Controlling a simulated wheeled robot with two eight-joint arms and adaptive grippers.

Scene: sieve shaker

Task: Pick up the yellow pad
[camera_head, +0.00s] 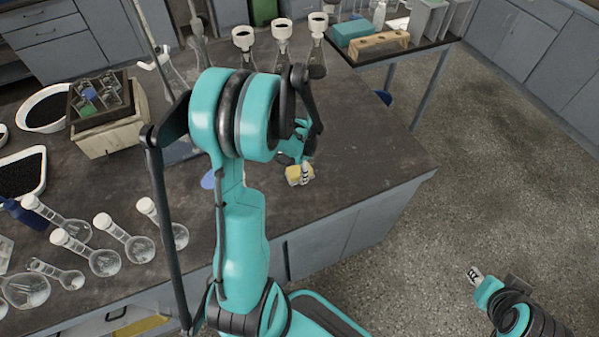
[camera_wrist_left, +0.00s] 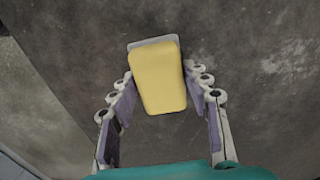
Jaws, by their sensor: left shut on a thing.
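The yellow pad (camera_head: 293,174) is a small block at the worktop's right part, near its front edge. In the left wrist view the yellow pad (camera_wrist_left: 158,76) shows its broad yellow face, with a grey edge behind its far end. My left gripper (camera_head: 303,171) is at the pad. In the left wrist view the left gripper (camera_wrist_left: 158,88) has its two fingers on either side of the pad, shut on it. Whether the pad touches the worktop is hard to tell. My right gripper (camera_head: 474,274) is away at the lower right, over the floor; its finger opening is too small to judge.
The dark worktop (camera_head: 370,150) is clear around the pad. Several round flasks (camera_head: 105,262) lie at the left, and funnel-topped flasks (camera_head: 282,38) stand at the back. A box with glassware (camera_head: 110,135) is at the upper left. A side table holds a wooden rack (camera_head: 378,45).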

